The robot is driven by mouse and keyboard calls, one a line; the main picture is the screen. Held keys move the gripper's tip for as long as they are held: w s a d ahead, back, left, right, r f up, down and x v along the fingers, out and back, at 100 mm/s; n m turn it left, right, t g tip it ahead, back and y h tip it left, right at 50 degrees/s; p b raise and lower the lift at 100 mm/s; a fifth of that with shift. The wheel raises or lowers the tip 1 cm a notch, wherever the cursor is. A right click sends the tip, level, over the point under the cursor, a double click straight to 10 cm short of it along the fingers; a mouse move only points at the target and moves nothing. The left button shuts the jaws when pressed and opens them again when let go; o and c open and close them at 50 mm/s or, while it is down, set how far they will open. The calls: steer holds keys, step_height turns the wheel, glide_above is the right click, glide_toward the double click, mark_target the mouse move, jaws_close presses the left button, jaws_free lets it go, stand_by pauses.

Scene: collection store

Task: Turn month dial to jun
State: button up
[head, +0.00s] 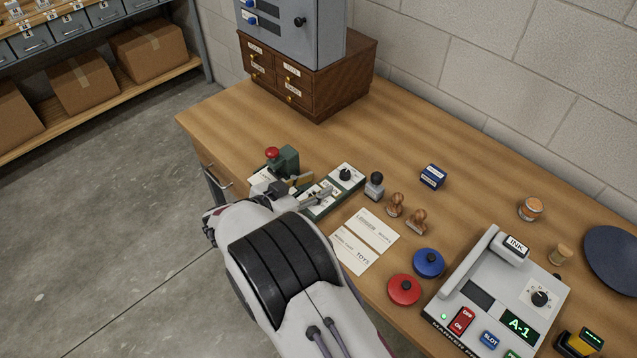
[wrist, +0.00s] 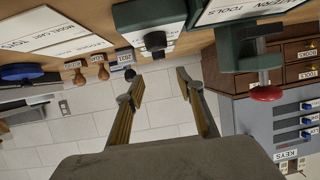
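A green-edged device with a pale plate (head: 349,184) lies on the desk and carries a black dial knob (head: 345,174). I take this for the month dial; its month marks are too small to read. The knob also shows at the top of the wrist view (wrist: 155,41). My gripper (head: 314,188) is over the near part of this device, just left of the knob, and covers some of the plate. In the wrist view my gripper (wrist: 160,80) is open, its two yellow-padded fingers apart with nothing between them. The knob appears beyond the fingertips, not touched.
A green press with a red knob (head: 285,161) stands close left of my gripper. A black-knobbed stamp (head: 374,187) and wooden stamps (head: 396,205) stand to the right. Paper labels (head: 364,240) and red (head: 404,289) and blue (head: 429,263) pads lie nearer.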

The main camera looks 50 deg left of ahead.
mark_target(345, 173)
steer(key=x, duration=0.4)
steer(key=shift+d, duration=0.15)
steer(key=shift+f, duration=0.1)
steer(key=shift+w+f, duration=0.15)
steer(key=shift+w, duration=0.25)
steer(key=shift+x, duration=3.4)
jaws_close()
